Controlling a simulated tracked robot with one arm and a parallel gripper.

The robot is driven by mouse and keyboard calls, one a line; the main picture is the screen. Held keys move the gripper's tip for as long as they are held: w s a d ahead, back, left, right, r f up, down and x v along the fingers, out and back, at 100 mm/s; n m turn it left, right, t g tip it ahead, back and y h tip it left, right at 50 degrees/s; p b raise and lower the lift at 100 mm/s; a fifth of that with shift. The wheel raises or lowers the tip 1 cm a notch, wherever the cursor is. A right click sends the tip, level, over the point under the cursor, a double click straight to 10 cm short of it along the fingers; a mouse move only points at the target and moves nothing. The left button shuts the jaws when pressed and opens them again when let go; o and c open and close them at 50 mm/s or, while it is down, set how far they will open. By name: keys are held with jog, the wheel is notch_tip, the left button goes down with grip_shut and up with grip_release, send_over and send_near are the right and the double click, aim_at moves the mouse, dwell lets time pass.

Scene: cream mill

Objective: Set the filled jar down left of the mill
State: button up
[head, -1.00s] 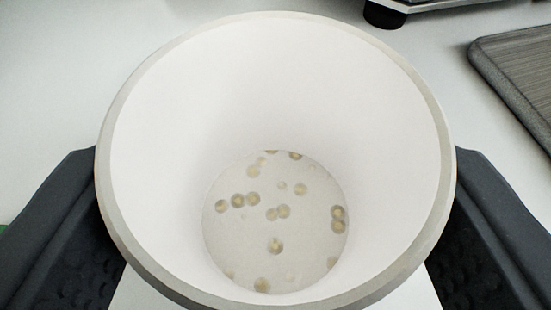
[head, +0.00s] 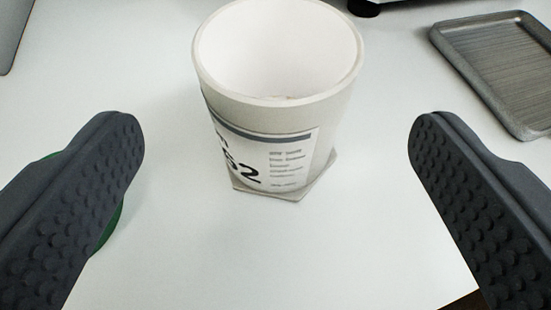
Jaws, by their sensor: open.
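The jar (head: 318,140) is a pale, off-white cup with a printed label that shows a large "2". It stands upright on a small grey angular pad (head: 322,181), near the top middle of the head view. Its inside is mostly visible, but its bottom is almost wholly hidden by the front rim. My gripper (head: 276,140) is open, with one dark studded finger on each side. The jar stands ahead of the fingers, with clear gaps on both sides and nothing between the pads. The mill cannot be identified for certain in view.
A grey rectangular tray (head: 505,112) lies at the right. A dark foot of some device (head: 364,8) shows at the top edge. A green round thing (head: 108,232) is partly hidden behind the left finger. The white table is clear in front; its edge shows at lower right.

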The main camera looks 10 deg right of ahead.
jog(key=v, duration=0.5)
jog(key=shift+s+a+r, duration=0.1)
jog(key=shift+s+r, duration=0.05)
jog(key=shift+s, duration=0.05)
jog(key=w+a+r, duration=0.2)
jog(key=a+r, duration=0.2)
jog(key=r, duration=0.6)
jog(key=w+a+r+n, duration=0.1)
jog(key=w+a+r, duration=0.1)
jog(key=a+r, duration=0.5)
jog(key=w+a+r, duration=0.2)
jog(key=w+r, duration=0.1)
jog(key=r, duration=0.9)
jog(key=s+a+r+n+t+y, duration=0.1)
jog(key=s+a+r, duration=0.4)
jog(key=a+r, duration=0.5)
jog(key=s+a+r+t+y, duration=0.1)
jog(key=s+a+r+y, duration=0.1)
jog(key=s+a+r, duration=0.3)
jog(key=a+r, duration=0.4)
jog(key=a, duration=0.2)
jog(key=shift+s+a+r+n, duration=0.15)
jog(key=shift+a+r+n, duration=0.25)
